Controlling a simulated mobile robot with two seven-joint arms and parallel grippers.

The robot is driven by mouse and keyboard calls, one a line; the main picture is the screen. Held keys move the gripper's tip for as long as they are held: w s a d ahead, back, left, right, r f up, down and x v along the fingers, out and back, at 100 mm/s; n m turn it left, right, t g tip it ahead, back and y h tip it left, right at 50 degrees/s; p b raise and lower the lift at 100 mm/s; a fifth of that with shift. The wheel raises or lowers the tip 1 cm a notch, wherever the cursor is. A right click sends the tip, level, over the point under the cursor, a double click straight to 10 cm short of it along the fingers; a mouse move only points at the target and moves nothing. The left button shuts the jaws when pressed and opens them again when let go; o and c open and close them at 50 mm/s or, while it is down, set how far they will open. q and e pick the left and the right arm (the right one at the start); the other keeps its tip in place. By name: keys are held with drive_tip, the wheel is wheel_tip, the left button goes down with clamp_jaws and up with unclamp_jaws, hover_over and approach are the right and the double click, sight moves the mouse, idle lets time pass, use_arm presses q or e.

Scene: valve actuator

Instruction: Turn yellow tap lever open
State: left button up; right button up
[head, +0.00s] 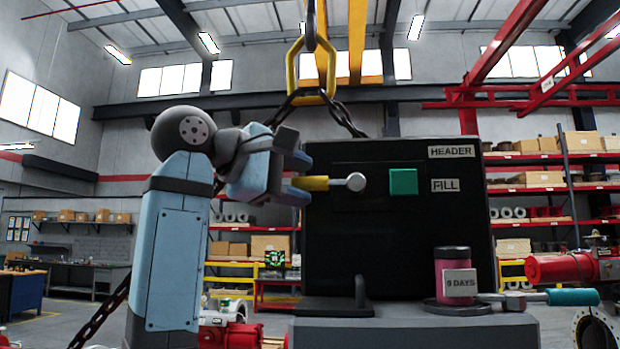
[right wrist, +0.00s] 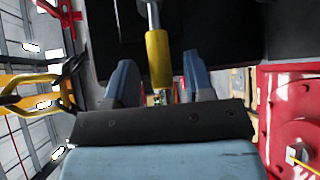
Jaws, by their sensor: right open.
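The yellow tap lever (head: 314,183) sticks out to the left from a round metal pivot (head: 356,182) on the front of a black panel box (head: 410,255). It lies about level. My right gripper (head: 297,179) is at the lever's free end, with its fingers apart above and below it. In the right wrist view the yellow lever (right wrist: 158,60) runs between the two blue-grey fingers (right wrist: 161,75), with a gap visible on each side. Whether a finger touches it I cannot tell. My left gripper is not in view.
A green square (head: 403,182) sits right of the pivot, near the HEADER and FILL labels. A pink jar (head: 457,276) marked "9 DAYS" stands on a ledge below. A teal-handled tool (head: 570,297) lies to its right.

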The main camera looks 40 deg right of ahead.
drive_tip(key=shift+x, duration=1.3)
clamp_jaws()
